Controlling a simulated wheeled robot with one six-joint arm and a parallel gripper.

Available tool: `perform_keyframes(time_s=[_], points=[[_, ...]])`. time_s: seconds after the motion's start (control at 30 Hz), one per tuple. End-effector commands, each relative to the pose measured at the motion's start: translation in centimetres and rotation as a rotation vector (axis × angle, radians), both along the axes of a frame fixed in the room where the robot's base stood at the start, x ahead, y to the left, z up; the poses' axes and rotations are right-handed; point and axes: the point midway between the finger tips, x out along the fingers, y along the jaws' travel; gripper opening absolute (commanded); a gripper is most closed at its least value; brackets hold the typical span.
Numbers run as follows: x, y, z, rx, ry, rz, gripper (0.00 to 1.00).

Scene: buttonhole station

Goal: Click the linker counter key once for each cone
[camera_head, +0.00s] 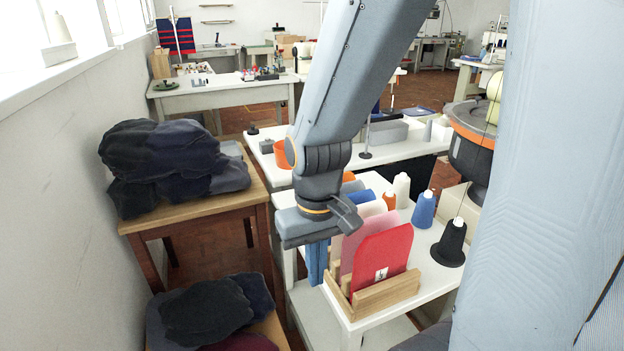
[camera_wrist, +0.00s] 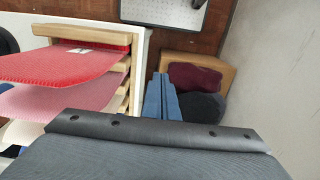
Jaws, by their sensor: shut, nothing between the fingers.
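My gripper (camera_head: 317,276) hangs over the left edge of a white table, beside a wooden rack. Its two blue fingers are shut together and empty, and also show in the wrist view (camera_wrist: 162,88). Several yarn cones stand on the table behind the rack: a black cone (camera_head: 451,245), a blue cone (camera_head: 424,211), a white cone (camera_head: 401,190) and a small orange-tipped one (camera_head: 390,200). A dark round machine with an orange ring (camera_head: 470,140), perhaps the linker, is at the right, partly hidden by my body. I cannot make out a counter key in either view.
The wooden rack (camera_head: 385,294) holds upright red (camera_head: 382,262) and pink knit panels; they also show in the wrist view (camera_wrist: 70,65). Dark garments (camera_head: 170,155) lie on a wooden table at the left, with more on a lower one (camera_head: 210,310). A wall bounds the left.

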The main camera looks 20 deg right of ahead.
Motion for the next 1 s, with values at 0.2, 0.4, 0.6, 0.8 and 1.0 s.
perform_keyframes(time_s=[0.2, 0.4, 0.6, 0.8, 1.0], points=[[0.0, -0.1, 2.3, -0.001, -0.022, 0.002, 0.00], [0.2, -0.2, 6.8, -0.005, -0.075, 0.014, 0.00], [1.2, -0.6, 11.3, -0.015, -0.139, 0.047, 0.00], [3.6, -1.7, 15.7, -0.047, -0.221, 0.151, 0.00], [11.8, -4.8, 18.5, -0.168, -0.347, 0.511, 0.00]])
